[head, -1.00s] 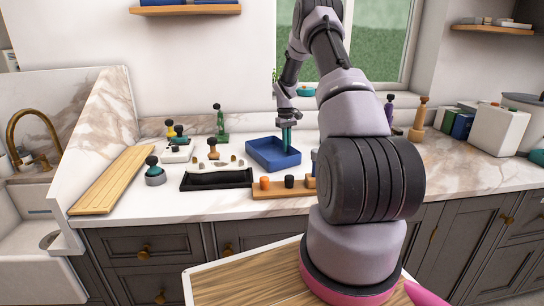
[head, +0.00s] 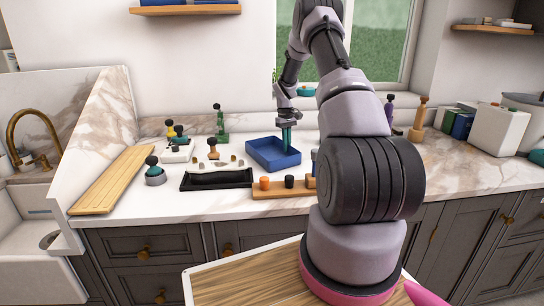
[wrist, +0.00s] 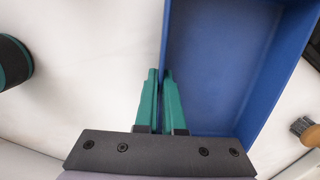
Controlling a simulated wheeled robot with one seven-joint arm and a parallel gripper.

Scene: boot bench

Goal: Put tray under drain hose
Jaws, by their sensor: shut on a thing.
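A blue tray (head: 262,155) lies on the white marble counter toward the back, and it fills the right half of the wrist view (wrist: 235,60). It is empty where I can see into it. My gripper (head: 288,150) points down at the tray's right side in the head view. In the wrist view its green fingers (wrist: 160,85) straddle the tray's wall and are shut on it. A black tray (head: 215,180) sits in front, left of the blue one. I cannot make out a drain hose in either view.
Several dark-knobbed tools stand left of the blue tray, one green (head: 221,125). A wooden block (head: 280,192) with orange and black pieces lies in front. A slatted wooden board (head: 115,180) lies by the sink at left. White containers (head: 497,128) stand at right.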

